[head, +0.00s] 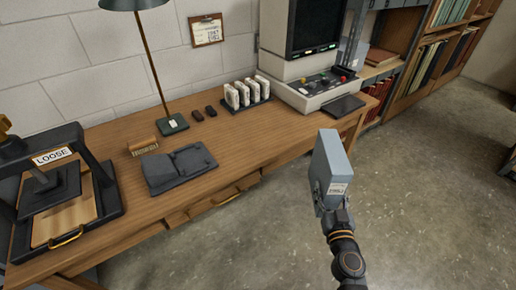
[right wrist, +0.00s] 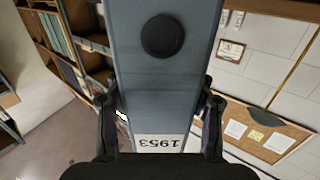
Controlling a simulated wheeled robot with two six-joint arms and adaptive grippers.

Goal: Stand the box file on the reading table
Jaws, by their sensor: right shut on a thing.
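The box file (head: 333,165) is grey-blue with a white label that reads 1953. My right gripper (head: 338,215) is shut on its lower end and holds it upright in the air, over the floor in front of the table's right part. In the right wrist view the box file (right wrist: 163,85) stands between the two fingers (right wrist: 160,130), with a dark round finger hole on its spine. The reading table (head: 240,158) is a long wooden table along the wall. My left gripper is not in view.
On the table are a press marked LOOSE (head: 62,195), a dark grey cradle (head: 180,168), a brush (head: 143,146), a lamp (head: 172,124), a rack of white boxes (head: 246,93) and a reader machine (head: 315,85). The front middle of the tabletop is bare. Shelves (head: 430,50) stand right.

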